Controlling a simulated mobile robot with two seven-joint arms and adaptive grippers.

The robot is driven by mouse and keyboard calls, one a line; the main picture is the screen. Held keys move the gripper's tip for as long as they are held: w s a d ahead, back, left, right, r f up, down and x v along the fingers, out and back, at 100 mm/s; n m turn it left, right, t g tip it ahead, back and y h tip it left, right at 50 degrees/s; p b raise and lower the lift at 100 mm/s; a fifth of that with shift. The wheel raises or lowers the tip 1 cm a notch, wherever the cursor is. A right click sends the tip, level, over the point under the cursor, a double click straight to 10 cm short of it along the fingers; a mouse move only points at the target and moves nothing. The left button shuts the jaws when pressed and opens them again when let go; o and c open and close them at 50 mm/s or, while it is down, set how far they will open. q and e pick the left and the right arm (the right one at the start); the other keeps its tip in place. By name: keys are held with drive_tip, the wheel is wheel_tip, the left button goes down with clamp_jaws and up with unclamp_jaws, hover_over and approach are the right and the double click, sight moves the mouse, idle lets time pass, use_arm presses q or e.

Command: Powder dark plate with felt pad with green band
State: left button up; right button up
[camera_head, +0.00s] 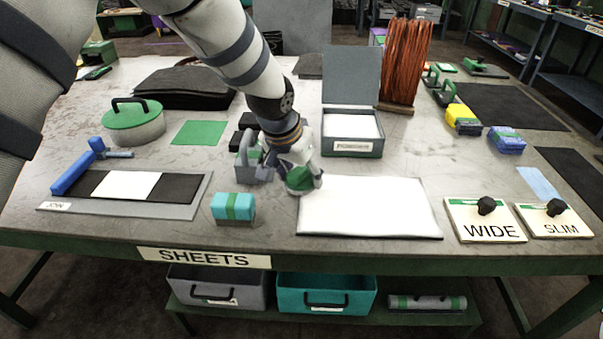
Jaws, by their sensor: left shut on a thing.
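My left gripper (302,168) reaches down over the middle of the table, shut on a whitish pad with a green band (302,182). The pad is at the back left corner of a flat, white-topped plate with a dark edge (370,208); I cannot tell whether it touches the plate. The gripper hides part of the pad. Behind the plate stands an open grey box (352,148) with a white filling, a green-trimmed front and a raised lid. No wholly dark plate shows at the front middle. My right gripper is not in view.
A JOIN board (190,211) lies at left. Orange rods (404,62) stand behind.

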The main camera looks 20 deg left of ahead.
use_arm(q)
drive_tip(key=r, duration=0.3)
drive_tip(key=shift+d+r, duration=0.3)
drive_tip(key=shift+r, duration=2.15)
